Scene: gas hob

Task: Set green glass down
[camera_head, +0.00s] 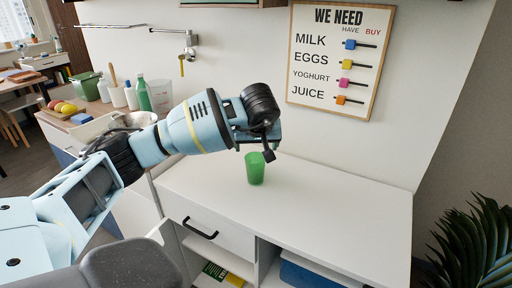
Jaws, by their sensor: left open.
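The green glass (255,170) stands upright on the white countertop (325,205), near its back left part. My left gripper (262,150) is just above and behind the glass's rim, with its dark fingers partly hidden by the wrist. The gripper is open. I cannot tell from this view whether a finger still touches the glass. My right gripper is not in view.
The countertop to the right of the glass is clear. A drawer with a black handle (201,229) is below its front edge. At left a counter holds a green bottle (143,96), a green pot (86,86) and fruit. A shopping board (340,60) hangs behind.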

